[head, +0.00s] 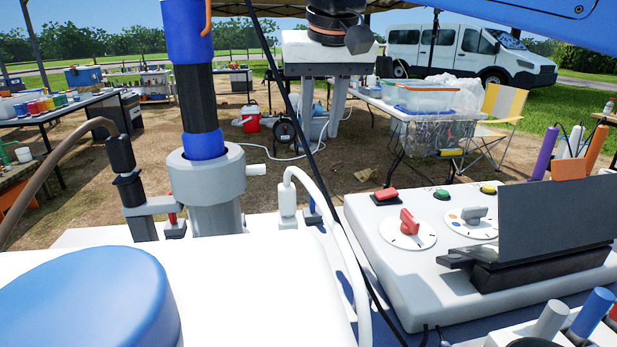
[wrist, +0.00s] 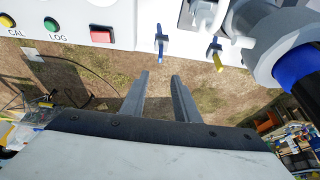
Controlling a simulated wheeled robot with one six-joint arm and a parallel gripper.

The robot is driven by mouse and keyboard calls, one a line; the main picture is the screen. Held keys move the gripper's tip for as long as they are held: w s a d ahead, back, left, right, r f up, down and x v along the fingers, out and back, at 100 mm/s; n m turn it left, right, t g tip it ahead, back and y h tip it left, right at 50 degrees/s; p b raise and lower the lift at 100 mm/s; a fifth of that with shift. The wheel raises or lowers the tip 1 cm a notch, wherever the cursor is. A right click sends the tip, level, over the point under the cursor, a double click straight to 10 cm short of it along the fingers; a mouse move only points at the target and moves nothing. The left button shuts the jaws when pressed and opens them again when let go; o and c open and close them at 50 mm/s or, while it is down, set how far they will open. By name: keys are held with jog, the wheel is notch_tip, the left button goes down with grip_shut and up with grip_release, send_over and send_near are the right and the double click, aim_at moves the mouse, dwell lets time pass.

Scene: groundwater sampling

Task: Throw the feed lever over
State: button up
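No label naming the feed lever can be read. In the wrist view a small blue lever (wrist: 161,42) hangs at the edge of the white machine, just beyond my fingertips. A yellow lever (wrist: 216,58) is to its right, beside the large grey collar. My gripper (wrist: 160,76) is open and empty, with bare ground showing between its two fingers. The fingers look apart from both levers. In the head view a bit of blue (head: 312,211) shows behind the white hose, perhaps the same blue lever.
The white control panel (head: 365,240) bears a red dial (head: 409,224), a grey dial (head: 474,217) and several buttons. A grey collar (head: 207,180) holds a blue-and-black column. A white hose (head: 340,225) arches beside the panel. Grey, blue and red handles (head: 592,312) stand at lower right.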

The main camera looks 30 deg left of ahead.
aim_at(313, 183)
jog(key=x, duration=1.7)
jog(key=shift+f, duration=0.25)
grip_shut()
